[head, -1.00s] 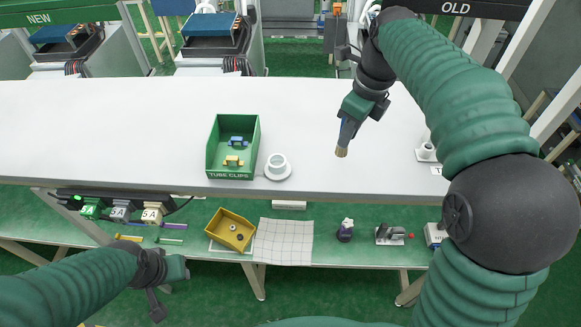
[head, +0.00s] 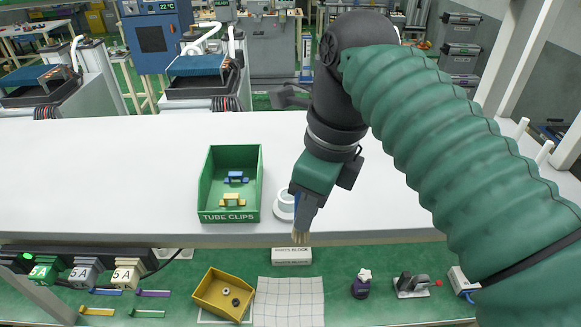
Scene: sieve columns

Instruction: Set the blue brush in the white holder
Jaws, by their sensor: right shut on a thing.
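My right gripper (head: 306,212) reaches down at the front of the white table and is shut on the blue brush (head: 300,238). The brush hangs with its tan bristles down; a strip of blue shows beside the finger, and the rest of its handle is hidden by the gripper. The white holder (head: 283,206), a round cup on a wide base, stands on the table just left of and behind the gripper. Its right side is hidden by the gripper. The brush appears apart from the holder, but the depth between them is hard to tell. My left gripper is out of view.
A green TUBE CLIPS bin (head: 229,217) with blue and yellow clips stands close left of the holder. The white table (head: 120,190) is bare to the left. A lower green shelf holds a yellow bin (head: 223,295), a gridded mat (head: 289,300) and small tools.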

